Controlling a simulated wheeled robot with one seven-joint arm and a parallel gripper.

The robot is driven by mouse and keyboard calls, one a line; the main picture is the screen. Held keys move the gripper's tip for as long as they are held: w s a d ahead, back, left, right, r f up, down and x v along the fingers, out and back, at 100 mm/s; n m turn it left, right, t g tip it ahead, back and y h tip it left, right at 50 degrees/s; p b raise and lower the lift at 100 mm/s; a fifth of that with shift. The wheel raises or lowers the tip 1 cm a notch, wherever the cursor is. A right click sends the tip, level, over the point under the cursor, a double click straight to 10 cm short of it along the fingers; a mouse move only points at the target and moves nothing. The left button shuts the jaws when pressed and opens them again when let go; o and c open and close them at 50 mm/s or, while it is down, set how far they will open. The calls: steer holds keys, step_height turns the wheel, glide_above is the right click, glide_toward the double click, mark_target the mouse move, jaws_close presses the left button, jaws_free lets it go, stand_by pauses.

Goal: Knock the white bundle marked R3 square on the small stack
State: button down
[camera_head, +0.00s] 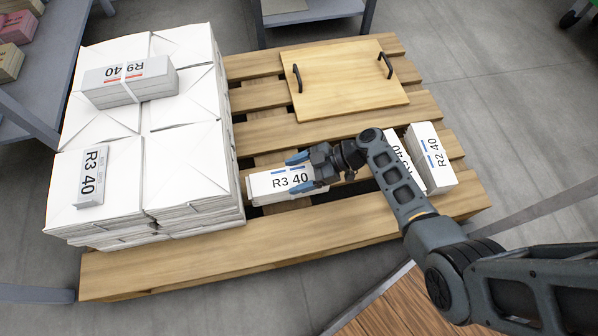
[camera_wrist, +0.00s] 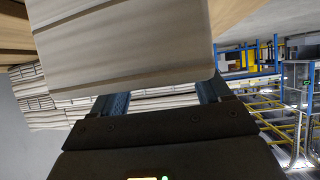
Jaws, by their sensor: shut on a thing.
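A white bundle marked R3 40 (camera_head: 275,184) with blue bars lies low over the pallet, right of the big white stack. My gripper (camera_head: 300,173) is shut on its right end, one blue finger along each long side. In the wrist view the bundle's pale layered pages (camera_wrist: 125,45) fill the space beyond the fingers (camera_wrist: 160,97). Whether other bundles lie under it is unclear. A second bundle with a partly hidden 40 label (camera_head: 405,165) stands at the right, partly behind my arm. A bundle marked R2 40 (camera_head: 430,157) stands beside it.
The big white stack (camera_head: 100,225) carries an R9 40 bundle (camera_head: 130,82) and an R3 40 label (camera_head: 91,177). A wooden board with two black handles (camera_head: 345,80) lies at the back of the pallet (camera_head: 180,270). The pallet's front plank is clear.

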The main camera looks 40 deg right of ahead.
steer(key=shift+w+a+r+b, duration=0.1)
steer(key=shift+w+a+b, duration=0.15)
steer(key=shift+a, duration=0.4)
steer(key=shift+w+a+b, duration=0.15)
steer(key=shift+w+a, duration=0.15)
steer(key=shift+a, duration=0.3)
stand_by(1.8)
steer(key=shift+d, duration=0.15)
steer(key=shift+s+d+b, duration=0.25)
steer(key=shift+s+d, duration=0.1)
steer(key=shift+d, duration=0.45)
steer(key=shift+s+d+b, duration=0.2)
steer(key=shift+s+d, duration=0.15)
steer(key=shift+d, duration=0.45)
steer(key=shift+r, duration=0.15)
steer(key=shift+r+p, duration=2.35)
steer(key=shift+r, duration=0.5)
